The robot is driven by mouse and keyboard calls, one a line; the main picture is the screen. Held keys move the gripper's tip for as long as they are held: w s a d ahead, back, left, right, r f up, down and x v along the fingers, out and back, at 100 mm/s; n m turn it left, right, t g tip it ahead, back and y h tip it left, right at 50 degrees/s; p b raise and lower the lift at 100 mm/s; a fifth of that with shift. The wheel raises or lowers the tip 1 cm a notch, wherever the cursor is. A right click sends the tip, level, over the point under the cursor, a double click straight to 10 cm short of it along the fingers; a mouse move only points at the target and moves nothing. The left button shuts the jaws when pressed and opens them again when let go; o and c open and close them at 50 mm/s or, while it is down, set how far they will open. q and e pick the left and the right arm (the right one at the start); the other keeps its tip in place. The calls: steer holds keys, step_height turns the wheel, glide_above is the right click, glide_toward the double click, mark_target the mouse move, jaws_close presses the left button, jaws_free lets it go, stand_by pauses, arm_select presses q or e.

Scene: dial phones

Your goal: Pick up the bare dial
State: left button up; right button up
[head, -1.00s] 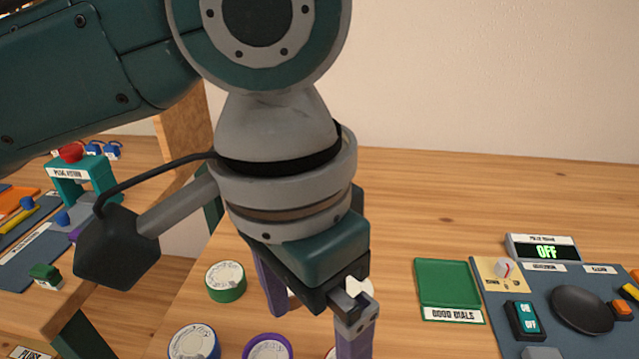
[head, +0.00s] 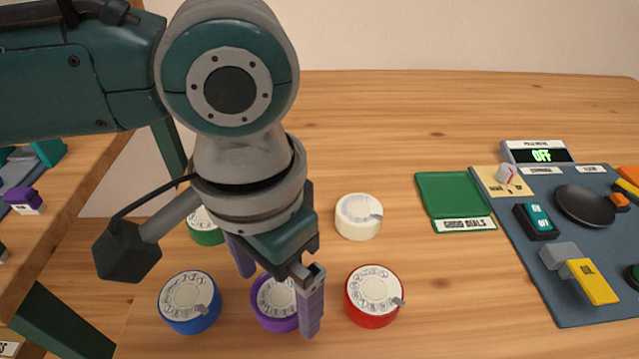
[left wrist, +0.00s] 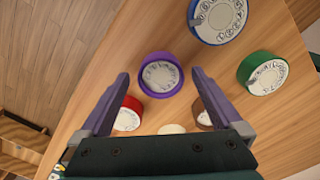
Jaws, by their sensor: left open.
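The purple dial (head: 277,302) lies on the table, partly hidden by a finger of my left gripper (head: 278,304). In the left wrist view the purple dial (left wrist: 161,76) shows a white numbered face, and I see no grey finger stop on it. My left gripper (left wrist: 160,73) is open, with a finger to each side of the purple dial in that view and nothing held. The blue dial (head: 190,301), red dial (head: 373,295) and white dial (head: 359,216) each carry a small grey stop. The green dial (head: 206,228) is partly hidden behind my wrist.
A brown dial (left wrist: 204,118) shows partly in the left wrist view. A green tray labelled GOOD DIALS (head: 452,194) lies to the right.

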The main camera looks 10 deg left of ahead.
arm_select(q)
steer(key=shift+f, duration=0.35)
steer(key=c, duration=1.4)
steer(key=shift+r, duration=0.15)
